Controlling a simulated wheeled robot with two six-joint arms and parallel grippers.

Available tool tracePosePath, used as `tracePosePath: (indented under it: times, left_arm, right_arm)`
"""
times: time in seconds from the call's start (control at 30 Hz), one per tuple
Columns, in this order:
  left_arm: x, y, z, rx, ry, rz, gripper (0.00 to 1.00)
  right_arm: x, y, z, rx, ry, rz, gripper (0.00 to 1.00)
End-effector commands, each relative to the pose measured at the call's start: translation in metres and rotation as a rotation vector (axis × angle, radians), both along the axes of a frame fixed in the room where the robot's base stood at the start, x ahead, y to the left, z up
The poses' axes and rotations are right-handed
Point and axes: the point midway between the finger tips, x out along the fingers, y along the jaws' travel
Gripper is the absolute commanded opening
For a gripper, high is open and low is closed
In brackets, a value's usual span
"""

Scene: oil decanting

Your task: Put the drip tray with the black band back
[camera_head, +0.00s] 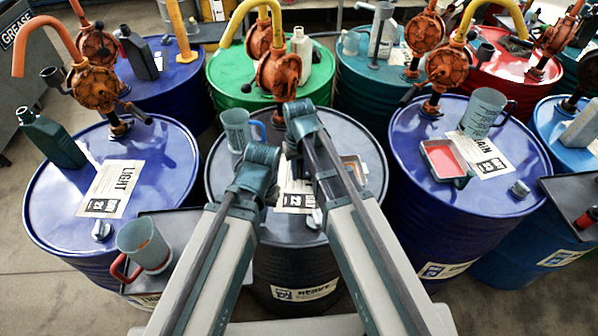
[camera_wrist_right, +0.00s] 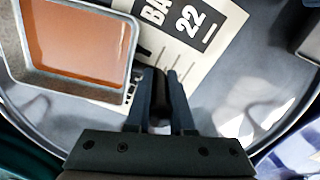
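A shallow grey metal tray with brown-orange liquid (camera_wrist_right: 78,93) lies at the upper left in the right wrist view, on the dark grey drum's lid (camera_wrist_right: 235,105). In the head view it is mostly hidden behind my right arm. My right gripper's fingers (camera_wrist_right: 162,78) are slightly apart beside the tray's right side. Something dark shows between them; I cannot tell whether it is a handle or whether they grip it. A second tray with red liquid (camera_head: 443,158) and a dark end block lies on the right blue drum (camera_head: 410,130). My left arm's end hides the left gripper's fingers.
A label sheet (camera_wrist_right: 195,30) lies under the fingers. A clear jug (camera_head: 237,128) stands on the grey drum, and another jug (camera_head: 484,112) on the right blue drum. A red-handled jug (camera_head: 145,243) stands front left. Orange pumps (camera_head: 280,75) rise behind.

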Motion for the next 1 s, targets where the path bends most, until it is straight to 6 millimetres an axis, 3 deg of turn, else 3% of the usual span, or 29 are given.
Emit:
tracePosePath:
  times: [0.03,0.17,0.67,1.0]
  left_arm:
    - [0.000,0.000,0.000,0.000,0.000,0.000,0.00]
    - [0.000,0.000,0.000,0.000,0.000,0.000,0.00]
    - [0.000,0.000,0.008,0.000,0.000,0.000,0.00]
    - [0.000,0.000,0.048,0.000,0.000,0.000,0.00]
  right_arm:
    - [0.000,0.000,0.000,0.000,0.000,0.000,0.28]
    - [0.000,0.000,0.000,0.000,0.000,0.000,0.51]
    - [0.000,0.000,0.008,0.000,0.000,0.000,0.51]
    - [0.000,0.000,0.048,0.000,0.000,0.000,0.51]
